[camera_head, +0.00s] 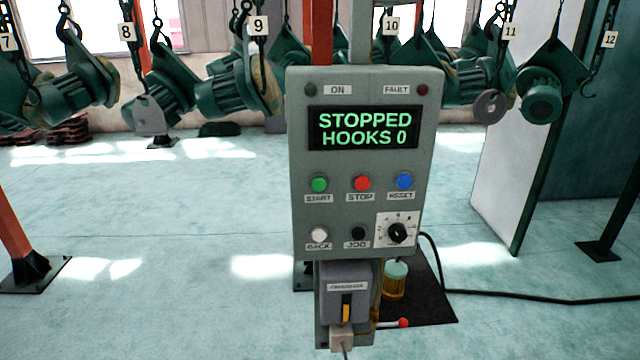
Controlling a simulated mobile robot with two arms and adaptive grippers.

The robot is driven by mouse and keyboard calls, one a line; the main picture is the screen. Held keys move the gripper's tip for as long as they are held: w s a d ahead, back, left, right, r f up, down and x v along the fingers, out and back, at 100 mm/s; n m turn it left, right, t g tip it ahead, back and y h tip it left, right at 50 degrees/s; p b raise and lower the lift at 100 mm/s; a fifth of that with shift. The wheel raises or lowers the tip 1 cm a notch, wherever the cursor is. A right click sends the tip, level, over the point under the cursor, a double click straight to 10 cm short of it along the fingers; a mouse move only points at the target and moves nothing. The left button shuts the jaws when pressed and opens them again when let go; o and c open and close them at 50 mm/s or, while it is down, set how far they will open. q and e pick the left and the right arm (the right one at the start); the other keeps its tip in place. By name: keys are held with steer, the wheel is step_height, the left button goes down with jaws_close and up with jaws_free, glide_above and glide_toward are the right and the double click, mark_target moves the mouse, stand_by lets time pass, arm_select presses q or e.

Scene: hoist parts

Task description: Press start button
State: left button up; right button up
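A grey control panel (367,281) stands upright on a post in the middle of the head view. The green button (319,183) above the START label is at the left of its upper button row. A red STOP button (362,183) and a blue RESET button (404,181) are to its right. The display (363,128) reads "STOPPED HOOKS 0". The ON lamp (311,90) and the FAULT lamp (422,90) both look dark. Neither of my grippers is in view, and nothing touches the panel.
A white button (319,234), a black button (358,233) and a rotary knob (397,233) are lower on the panel. A box with a yellow switch (346,312) is below. Green motors (542,98) hang from numbered hooks behind. A black cable (530,297) runs right across the floor.

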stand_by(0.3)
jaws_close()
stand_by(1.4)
